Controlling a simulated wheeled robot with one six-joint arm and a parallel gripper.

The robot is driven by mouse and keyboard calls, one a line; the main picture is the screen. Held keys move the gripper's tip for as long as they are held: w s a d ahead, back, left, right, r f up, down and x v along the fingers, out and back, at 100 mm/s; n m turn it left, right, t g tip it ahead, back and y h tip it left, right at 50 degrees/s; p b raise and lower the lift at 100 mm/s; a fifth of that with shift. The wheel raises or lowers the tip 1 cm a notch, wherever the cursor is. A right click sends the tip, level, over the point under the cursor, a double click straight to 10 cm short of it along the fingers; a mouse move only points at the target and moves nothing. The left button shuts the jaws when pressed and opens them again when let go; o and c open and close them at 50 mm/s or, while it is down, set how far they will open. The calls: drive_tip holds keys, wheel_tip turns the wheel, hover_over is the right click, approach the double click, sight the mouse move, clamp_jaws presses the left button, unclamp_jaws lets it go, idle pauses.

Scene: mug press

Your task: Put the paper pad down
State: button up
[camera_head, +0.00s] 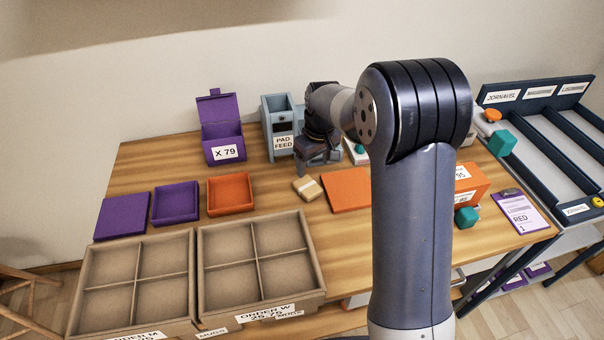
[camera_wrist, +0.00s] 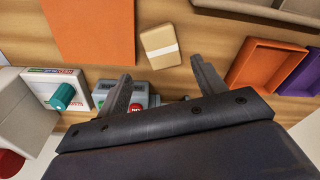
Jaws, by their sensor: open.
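The paper pad, a small tan block with a pale band (camera_head: 307,188), lies on the wooden table just in front of the grey box labelled "PAD FEED" (camera_head: 281,128). The pad also shows in the wrist view (camera_wrist: 157,38), flat on the wood. My gripper (camera_head: 318,170) is open and empty, low over the table near the pad feed, behind and slightly right of the pad. In the wrist view its two fingers (camera_wrist: 162,70) stand apart, with the pad just beyond the tips and not held. My arm hides part of the table's right side.
An orange sheet (camera_head: 346,190) lies right of the pad. An orange tray (camera_head: 230,193), a purple tray (camera_head: 175,203) and a purple box labelled "X 79" (camera_head: 222,142) stand left. Two divided cardboard boxes (camera_head: 255,262) fill the front left. Bare wood surrounds the pad.

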hover_over(308, 185)
drive_tip(key=f, duration=0.3)
drive_tip(key=s+f, duration=0.1)
drive_tip(key=f, duration=0.1)
drive_tip(key=shift+d+f, duration=0.2)
drive_tip(key=shift+d, duration=0.15)
drive_tip(key=shift+w+a+f+p, duration=0.15)
drive_tip(key=shift+f+p, duration=0.15)
drive_tip(key=shift+f, duration=0.6)
drive_tip(key=shift+w+a+f+p, duration=0.1)
drive_tip(key=shift+f+p, duration=0.2)
drive_tip(key=shift+f, duration=0.55)
drive_tip(key=shift+w+a+f+p, duration=0.15)
drive_tip(key=shift+f+p, duration=0.15)
drive_tip(key=shift+f, duration=0.6)
drive_tip(key=shift+c, duration=0.5)
drive_tip(key=shift+r, duration=0.1)
drive_tip(key=c, duration=0.7)
